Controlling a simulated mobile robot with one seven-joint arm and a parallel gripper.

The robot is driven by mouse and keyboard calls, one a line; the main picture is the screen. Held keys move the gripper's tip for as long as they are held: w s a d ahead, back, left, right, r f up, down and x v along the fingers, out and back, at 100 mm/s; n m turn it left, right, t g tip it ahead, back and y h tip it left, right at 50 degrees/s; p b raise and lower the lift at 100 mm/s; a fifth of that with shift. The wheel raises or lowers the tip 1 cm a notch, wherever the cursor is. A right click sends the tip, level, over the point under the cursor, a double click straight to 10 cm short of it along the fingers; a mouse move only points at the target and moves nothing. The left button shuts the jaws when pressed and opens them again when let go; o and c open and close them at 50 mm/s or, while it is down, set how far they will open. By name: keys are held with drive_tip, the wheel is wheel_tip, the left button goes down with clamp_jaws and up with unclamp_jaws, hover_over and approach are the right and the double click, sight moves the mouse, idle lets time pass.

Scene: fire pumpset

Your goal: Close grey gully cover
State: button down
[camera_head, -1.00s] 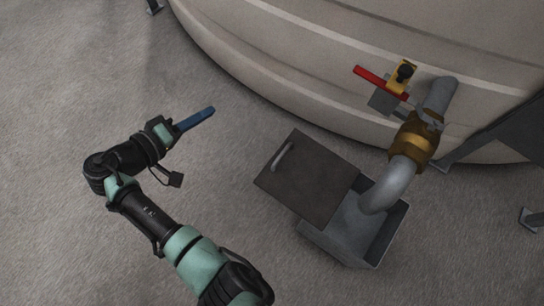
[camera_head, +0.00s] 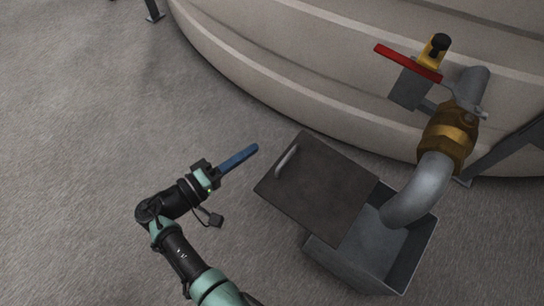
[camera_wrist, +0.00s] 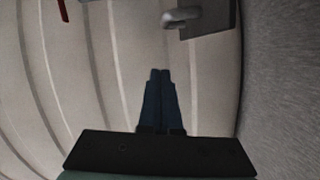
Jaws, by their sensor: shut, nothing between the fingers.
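The grey gully cover (camera_head: 318,188) is a flat dark plate with a light bar handle (camera_head: 287,161) near its left edge. It stands open, reaching out to the left of the grey gully box (camera_head: 350,262), whose inside is partly visible. My gripper (camera_head: 255,148) has blue fingers, shut and empty, to the left of the cover and apart from it. In the wrist view the shut fingers (camera_wrist: 159,75) point toward a part of the cover (camera_wrist: 210,18) and its handle (camera_wrist: 182,17) at the top.
A grey pipe (camera_head: 420,190) with a brass fitting (camera_head: 449,131) bends down into the box. A red lever (camera_head: 408,63) sits above it. A large pale ribbed tank (camera_head: 300,60) fills the back. The carpet-like floor (camera_head: 90,130) at left is clear.

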sight(335, 208)
drive_tip(key=shift+s+d+f+b, duration=0.15)
drive_tip(key=shift+d+b, duration=0.1)
drive_tip(key=shift+d, duration=0.7)
drive_tip(key=shift+w+d+f+b, duration=0.1)
drive_tip(key=shift+d+f+b, duration=0.15)
drive_tip(key=shift+d, duration=0.65)
drive_tip(key=shift+s+d+f+b, duration=0.1)
drive_tip(key=shift+d+b, duration=0.15)
drive_tip(key=shift+d, duration=0.7)
drive_tip(key=s+d+p, duration=0.2)
drive_tip(key=s+d, duration=0.1)
drive_tip(key=d, duration=0.1)
drive_tip(key=s+d+p, duration=0.3)
drive_tip(key=d, duration=0.1)
drive_tip(key=s+d+p, duration=0.3)
drive_tip(key=d, duration=0.2)
drive_tip(key=shift+s, duration=0.3)
drive_tip(key=shift+s+d, duration=0.2)
drive_tip(key=shift+d, duration=0.2)
